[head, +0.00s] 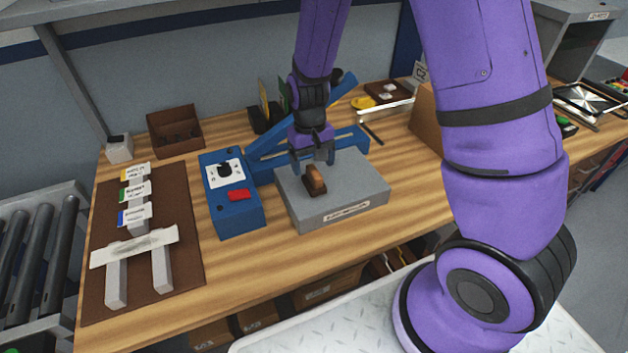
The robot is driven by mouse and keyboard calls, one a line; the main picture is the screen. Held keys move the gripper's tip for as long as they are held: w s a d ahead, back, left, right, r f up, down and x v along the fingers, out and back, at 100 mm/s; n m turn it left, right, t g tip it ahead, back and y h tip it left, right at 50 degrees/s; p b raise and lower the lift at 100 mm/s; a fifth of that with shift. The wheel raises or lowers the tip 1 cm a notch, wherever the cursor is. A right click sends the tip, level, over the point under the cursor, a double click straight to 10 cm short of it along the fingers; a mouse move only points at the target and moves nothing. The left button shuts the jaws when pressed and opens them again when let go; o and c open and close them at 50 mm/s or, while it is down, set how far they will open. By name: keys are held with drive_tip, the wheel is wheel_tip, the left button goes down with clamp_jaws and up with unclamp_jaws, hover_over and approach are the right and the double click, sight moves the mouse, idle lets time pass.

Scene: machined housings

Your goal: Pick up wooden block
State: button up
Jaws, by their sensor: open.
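A small brown wooden block (316,180) lies on top of a grey rectangular slab (357,188) with a label on its front face. The slab stands on the wooden workbench. My gripper (318,166) points down at the block from above and behind. Its jaws are open, close to the block's upper end. I cannot tell from this view whether a finger touches the block. My purple arm hides part of the bench behind the gripper.
A blue control box (231,213) with a red button stands left of the slab. Blue bars (345,138) run behind the slab. A brown mat (184,244) holds labelled grey pieces at the left. A brown open box (174,130) stands at the back.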

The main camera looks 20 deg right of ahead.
sight(314, 171)
drive_tip(key=shift+s+d+f, duration=0.1)
drive_tip(key=shift+s+f, duration=0.1)
drive_tip(key=shift+f, duration=1.2)
drive_tip(key=shift+s+d+f, duration=0.1)
drive_tip(key=shift+s+f, duration=0.05)
drive_tip(key=shift+f, duration=1.2)
drive_tip(key=c, duration=1.1)
